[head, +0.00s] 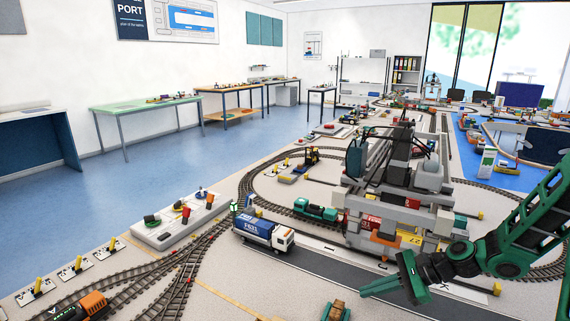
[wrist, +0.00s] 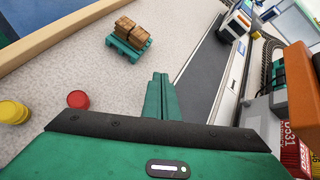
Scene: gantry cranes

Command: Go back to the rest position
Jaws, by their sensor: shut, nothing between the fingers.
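My gripper (head: 382,288) is at the lower right in the head view, at the end of my green arm, in front of the gantry crane and above the layout. In the wrist view its green fingers (wrist: 160,98) are together with nothing between them. The grey gantry crane (head: 398,170) stands just behind my gripper in the head view. An orange part and red containers (wrist: 296,150) show at the right edge of the wrist view.
A blue tank truck (head: 262,230) stands on the road left of the crane. A green pallet with brown boxes (head: 335,312) lies near the front edge; it also shows in the wrist view (wrist: 128,40). Rails curve around the crane. A grey control panel (head: 178,222) lies at the left.

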